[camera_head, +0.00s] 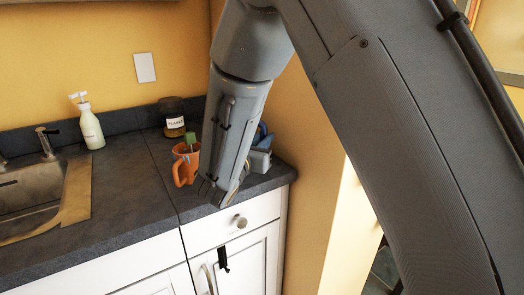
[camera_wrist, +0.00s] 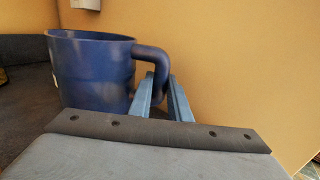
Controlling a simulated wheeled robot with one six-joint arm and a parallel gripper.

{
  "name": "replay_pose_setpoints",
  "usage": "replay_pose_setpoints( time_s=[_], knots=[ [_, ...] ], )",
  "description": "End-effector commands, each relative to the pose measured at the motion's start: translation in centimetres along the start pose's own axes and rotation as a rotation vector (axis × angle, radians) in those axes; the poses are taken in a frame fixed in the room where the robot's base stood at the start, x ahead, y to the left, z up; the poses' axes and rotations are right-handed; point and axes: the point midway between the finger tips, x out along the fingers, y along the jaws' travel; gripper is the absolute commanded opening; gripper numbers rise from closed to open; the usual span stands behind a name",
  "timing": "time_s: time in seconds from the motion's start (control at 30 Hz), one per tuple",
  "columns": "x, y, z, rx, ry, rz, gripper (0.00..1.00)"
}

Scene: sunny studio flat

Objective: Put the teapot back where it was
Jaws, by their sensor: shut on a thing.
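A dark blue vessel with a loop handle (camera_wrist: 92,72) stands upright on the counter in the wrist view. It looks like a mug; I see no spout or lid, and nothing in view is plainly a teapot. My gripper (camera_wrist: 160,84) is shut on its handle, one finger on each side. In the head view my arm hides most of this spot; only a small blue patch shows beside the wrist, near the counter's right end.
An orange mug (camera_head: 181,165) with a green-topped item in it stands left of my arm. Behind it is a dark labelled jar (camera_head: 174,125). A white soap bottle (camera_head: 91,128) stands by the sink (camera_head: 25,190). A yellow wall (camera_wrist: 240,70) closes the right side. The counter (camera_head: 130,190) has free room at centre.

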Motion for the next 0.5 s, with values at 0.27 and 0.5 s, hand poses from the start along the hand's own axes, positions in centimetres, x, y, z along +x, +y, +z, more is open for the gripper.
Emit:
replay_pose_setpoints(
  time_s=[0.27,0.5],
  knots=[
    [0.0,0.0,-3.3,0.0,-0.001,-0.001,0.0],
    [0.0,0.0,-4.0,0.003,-0.002,-0.001,0.0]
  ],
)
